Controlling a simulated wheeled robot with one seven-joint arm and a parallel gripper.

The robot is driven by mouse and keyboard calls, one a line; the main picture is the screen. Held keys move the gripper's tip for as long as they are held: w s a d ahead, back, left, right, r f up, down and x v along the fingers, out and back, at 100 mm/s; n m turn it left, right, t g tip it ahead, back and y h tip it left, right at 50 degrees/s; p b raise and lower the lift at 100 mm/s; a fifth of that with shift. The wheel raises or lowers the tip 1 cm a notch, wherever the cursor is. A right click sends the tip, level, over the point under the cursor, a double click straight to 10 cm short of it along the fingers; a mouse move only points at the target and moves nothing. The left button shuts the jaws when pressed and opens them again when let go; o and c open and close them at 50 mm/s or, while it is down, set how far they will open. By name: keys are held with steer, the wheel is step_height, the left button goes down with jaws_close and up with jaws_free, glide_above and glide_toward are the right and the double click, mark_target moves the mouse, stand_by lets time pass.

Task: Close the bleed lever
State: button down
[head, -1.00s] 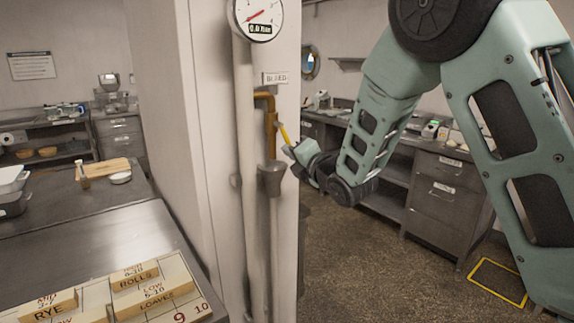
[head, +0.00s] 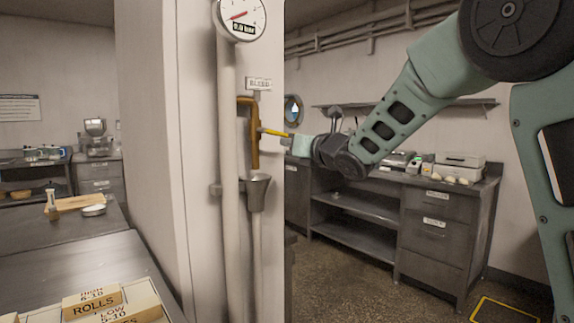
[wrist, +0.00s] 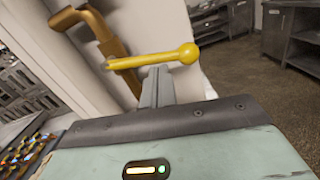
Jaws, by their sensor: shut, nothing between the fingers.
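The yellow bleed lever (head: 273,132) sticks out to the right from the brass bleed pipe (head: 255,150), nearly level and crosswise to it, dipping slightly at its outer end. In the wrist view the lever (wrist: 150,61) ends in a round yellow knob (wrist: 188,53) and runs from the brass pipe (wrist: 105,38) across the front of my fingers. My gripper (wrist: 157,85) is shut and empty, its fingertips right at the lever's underside; I cannot tell whether they touch. In the head view my gripper (head: 291,142) is small, at the lever's outer end.
A BLEED label (head: 259,84) and a round gauge (head: 240,17) are above the pipe. A grey funnel (head: 257,190) sits below its outlet.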

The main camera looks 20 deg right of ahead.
steer(key=shift+w+d+r+n+b, duration=0.1)
steer(key=shift+d+r+n+b, duration=0.3)
steer(key=shift+b, duration=0.6)
steer(key=shift+a+r, duration=0.15)
steer(key=shift+r, duration=0.1)
